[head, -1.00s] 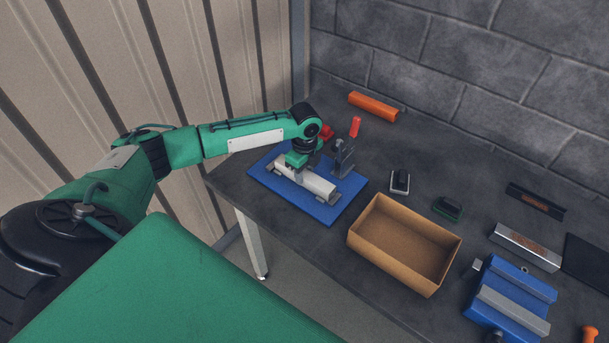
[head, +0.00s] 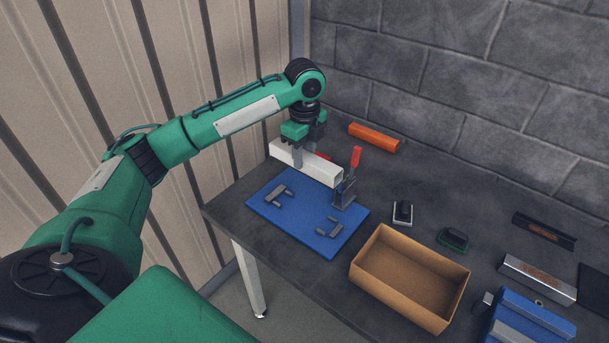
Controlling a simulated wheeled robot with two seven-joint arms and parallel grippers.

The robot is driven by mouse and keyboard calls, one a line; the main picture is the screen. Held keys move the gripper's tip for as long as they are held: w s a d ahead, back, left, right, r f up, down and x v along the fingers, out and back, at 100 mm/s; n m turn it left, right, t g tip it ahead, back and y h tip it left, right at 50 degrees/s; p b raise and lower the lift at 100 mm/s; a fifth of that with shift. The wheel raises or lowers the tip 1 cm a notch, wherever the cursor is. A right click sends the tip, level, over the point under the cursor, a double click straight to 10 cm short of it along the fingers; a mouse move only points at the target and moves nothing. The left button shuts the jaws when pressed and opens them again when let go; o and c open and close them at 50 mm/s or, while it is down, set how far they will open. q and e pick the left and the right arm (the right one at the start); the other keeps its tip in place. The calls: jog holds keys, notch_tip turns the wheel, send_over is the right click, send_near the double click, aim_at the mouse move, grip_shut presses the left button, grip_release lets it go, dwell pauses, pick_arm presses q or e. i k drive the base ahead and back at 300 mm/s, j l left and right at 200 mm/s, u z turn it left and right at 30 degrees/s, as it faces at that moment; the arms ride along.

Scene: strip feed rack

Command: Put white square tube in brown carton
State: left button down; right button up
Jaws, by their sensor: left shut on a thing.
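The white square tube (head: 317,168) is held up above the blue board, clear of the grey holders on it. My left gripper (head: 298,158) is shut on the tube near its middle, pointing down. The tube's near right end is by the upright toggle clamp with the red handle. The brown carton (head: 384,281) is an open box on the bench, right of and nearer than the blue board. It looks empty inside. My right gripper is not in view.
The blue board (head: 290,225) with grey holders lies at the bench's left. An orange block (head: 374,138) lies behind.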

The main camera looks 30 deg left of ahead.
aim_at(403, 283)
jog(key=k+l, duration=0.1)
jog(key=l, duration=1.55)
jog(key=k, duration=0.05)
